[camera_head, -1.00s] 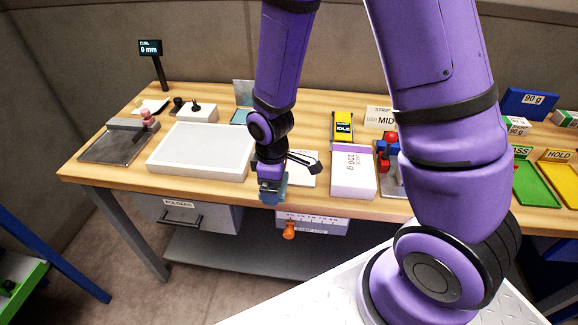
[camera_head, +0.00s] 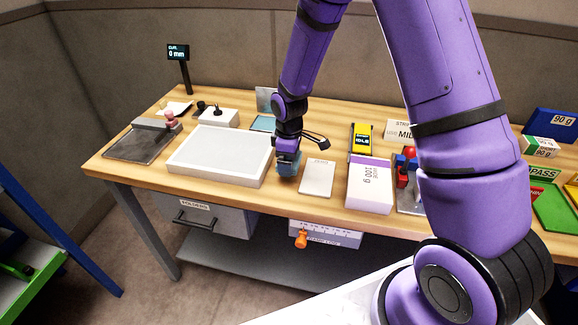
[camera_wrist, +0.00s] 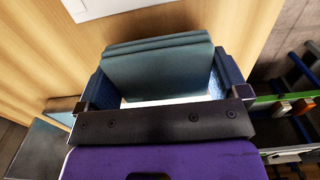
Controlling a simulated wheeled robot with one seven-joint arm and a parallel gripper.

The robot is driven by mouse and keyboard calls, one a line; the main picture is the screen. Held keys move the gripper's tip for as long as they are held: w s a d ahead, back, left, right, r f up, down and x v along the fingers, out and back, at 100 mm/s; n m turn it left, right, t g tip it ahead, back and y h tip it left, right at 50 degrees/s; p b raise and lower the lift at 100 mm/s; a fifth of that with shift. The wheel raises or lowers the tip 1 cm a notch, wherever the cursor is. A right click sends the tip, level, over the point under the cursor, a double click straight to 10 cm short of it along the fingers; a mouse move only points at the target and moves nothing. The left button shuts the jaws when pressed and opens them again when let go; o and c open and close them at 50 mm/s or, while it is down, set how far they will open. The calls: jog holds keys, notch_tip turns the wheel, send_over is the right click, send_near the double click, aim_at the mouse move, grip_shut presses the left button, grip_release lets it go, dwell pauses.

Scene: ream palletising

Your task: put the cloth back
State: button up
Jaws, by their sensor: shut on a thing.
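My gripper (camera_head: 287,164) is shut on the cloth, a folded teal piece (camera_wrist: 158,68) that fills the space between the two blue fingers in the wrist view. In the head view the gripper is over the bench, just right of the white tray (camera_head: 188,171) and left of a white card (camera_head: 317,178). The cloth is hard to tell from the fingers there, and whether it touches the bench cannot be told. A flat teal pad (camera_head: 262,124) lies farther back, beside an upright grey-blue panel (camera_head: 267,99), partly behind my arm.
A purple-topped ream (camera_head: 370,190), a yellow device (camera_head: 361,138) and a red-and-blue tool (camera_head: 406,170) stand to the right. A dark plate (camera_head: 137,146) and a white box with black knobs (camera_head: 218,118) are to the left. An orange knob (camera_head: 301,239) sticks out below the bench edge.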

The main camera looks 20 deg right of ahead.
jog(key=shift+w+d+f, duration=0.15)
jog(key=shift+w+f, duration=0.1)
jog(key=shift+w, duration=0.2)
jog(key=shift+f, duration=1.55)
jog(key=shift+f, duration=0.15)
jog(key=o, duration=0.8)
jog(key=shift+o, duration=0.2)
notch_tip(320, 180, up, 12)
jog(key=shift+r, duration=0.25)
